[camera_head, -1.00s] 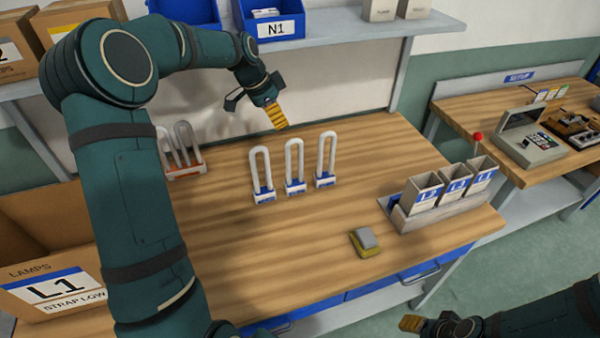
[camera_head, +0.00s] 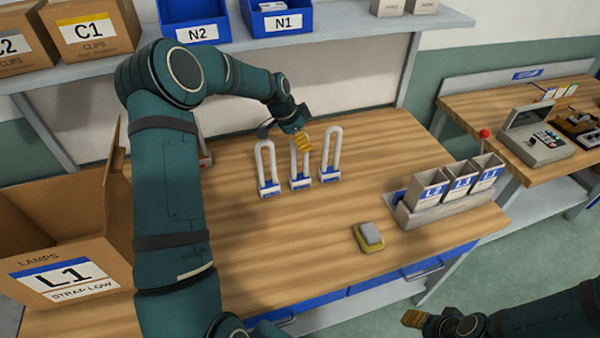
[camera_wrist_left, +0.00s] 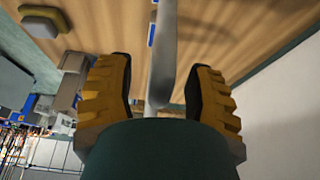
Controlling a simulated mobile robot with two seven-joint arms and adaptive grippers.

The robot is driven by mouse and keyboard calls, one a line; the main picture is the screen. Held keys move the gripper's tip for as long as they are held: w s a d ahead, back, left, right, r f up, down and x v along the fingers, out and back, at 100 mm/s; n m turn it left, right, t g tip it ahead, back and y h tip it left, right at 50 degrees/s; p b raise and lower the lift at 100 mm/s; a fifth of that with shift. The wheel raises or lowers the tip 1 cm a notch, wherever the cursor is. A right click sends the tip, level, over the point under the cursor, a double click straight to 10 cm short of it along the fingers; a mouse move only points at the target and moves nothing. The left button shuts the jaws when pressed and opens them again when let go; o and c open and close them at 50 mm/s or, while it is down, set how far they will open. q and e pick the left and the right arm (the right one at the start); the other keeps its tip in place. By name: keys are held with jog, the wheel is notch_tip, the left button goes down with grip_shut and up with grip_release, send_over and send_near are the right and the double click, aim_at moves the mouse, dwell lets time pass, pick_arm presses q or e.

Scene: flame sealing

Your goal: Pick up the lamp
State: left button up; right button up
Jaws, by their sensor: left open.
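Three white U-shaped lamps with blue-labelled bases stand upright in a row on the wooden bench: a left lamp (camera_head: 259,160), a middle lamp (camera_head: 293,160) and a right lamp (camera_head: 326,160). My left gripper (camera_head: 303,142) is at the upper part of the middle lamp and partly hides it. In the left wrist view the open left gripper (camera_wrist_left: 164,70) has its yellow ridged fingers on either side of a pale lamp tube (camera_wrist_left: 166,45), with a gap visible beside it. My right gripper (camera_head: 412,320) is at the bottom right; its opening is unclear.
A yellow-and-grey pad (camera_head: 368,237) lies on the bench (camera_head: 300,250). A grey tray (camera_head: 440,213) with labelled bins is at the right. An open L1 carton (camera_head: 110,250) is at the left.

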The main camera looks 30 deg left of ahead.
pick_arm(q)
jog(key=shift+w+d+f, duration=0.1)
jog(key=shift+f, duration=0.25)
jog(key=shift+o, duration=0.2)
grip_shut()
jog(key=shift+r, duration=0.1)
